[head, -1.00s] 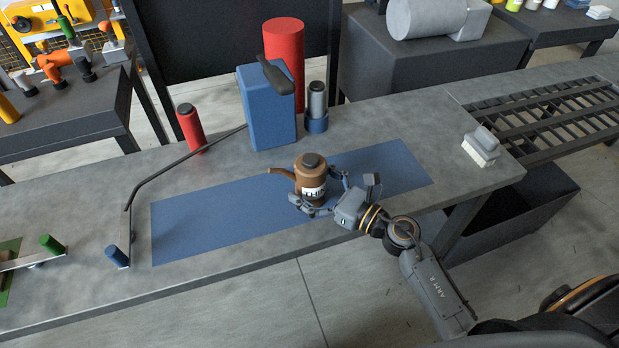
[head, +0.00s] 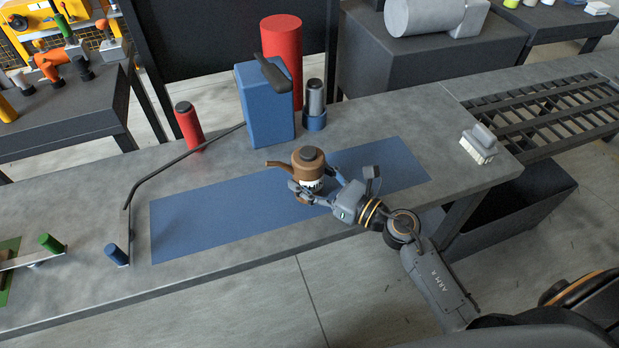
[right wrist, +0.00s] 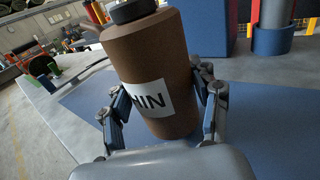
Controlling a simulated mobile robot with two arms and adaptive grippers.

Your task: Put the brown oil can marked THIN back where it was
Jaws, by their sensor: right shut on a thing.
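The brown oil can (head: 308,171) has a dark cap, a spout pointing left in the head view and a white label. In the right wrist view the label on the can (right wrist: 150,75) shows the letters "HIN". My right gripper (head: 317,187) is shut on the can's body, with one finger on each side (right wrist: 163,108). The can is over the blue mat (head: 220,220) on the grey bench. It looks slightly raised, but the gap under its base is hard to see. My left gripper is not in view.
Behind the mat stand a blue block-shaped container (head: 265,115), a tall red cylinder (head: 283,60), a small red cylinder (head: 189,127) and a grey cylinder in a blue base (head: 315,105). The mat's left part is clear.

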